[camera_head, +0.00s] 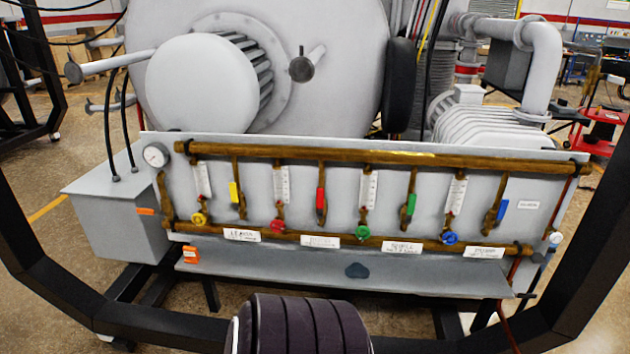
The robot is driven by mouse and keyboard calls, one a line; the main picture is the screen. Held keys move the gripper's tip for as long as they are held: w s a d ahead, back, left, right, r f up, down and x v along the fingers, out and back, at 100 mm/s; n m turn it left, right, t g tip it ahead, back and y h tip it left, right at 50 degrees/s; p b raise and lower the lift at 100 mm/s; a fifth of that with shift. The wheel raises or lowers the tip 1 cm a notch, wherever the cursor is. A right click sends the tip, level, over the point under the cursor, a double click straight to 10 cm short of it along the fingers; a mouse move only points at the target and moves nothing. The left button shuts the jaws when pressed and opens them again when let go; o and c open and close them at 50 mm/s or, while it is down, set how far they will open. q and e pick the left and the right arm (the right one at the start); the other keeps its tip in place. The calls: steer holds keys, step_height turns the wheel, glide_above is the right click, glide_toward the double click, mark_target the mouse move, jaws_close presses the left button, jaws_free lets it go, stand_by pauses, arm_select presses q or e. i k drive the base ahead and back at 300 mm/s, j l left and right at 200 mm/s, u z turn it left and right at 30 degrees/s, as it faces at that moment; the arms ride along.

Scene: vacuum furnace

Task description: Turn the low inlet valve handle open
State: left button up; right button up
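A valve panel (300,185) with brass pipes faces me, and I cannot tell from its labels which valve is the low inlet. Four lever handles hang roughly upright along their vertical pipes: yellow (235,192), red (320,198), green (411,205) and blue (502,209). Low on the panel are small round knobs: yellow (199,219), red (277,225), green (362,232) and blue (449,238). Neither of my grippers is in view.
A pressure gauge (155,155) sits at the panel's left end beside a grey box (115,205). A flat ledge (300,272) runs below the panel. A black frame (590,240) surrounds it. The furnace body (205,85) stands behind.

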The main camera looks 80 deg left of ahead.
mark_target(140, 211)
steer(key=u, duration=2.3)
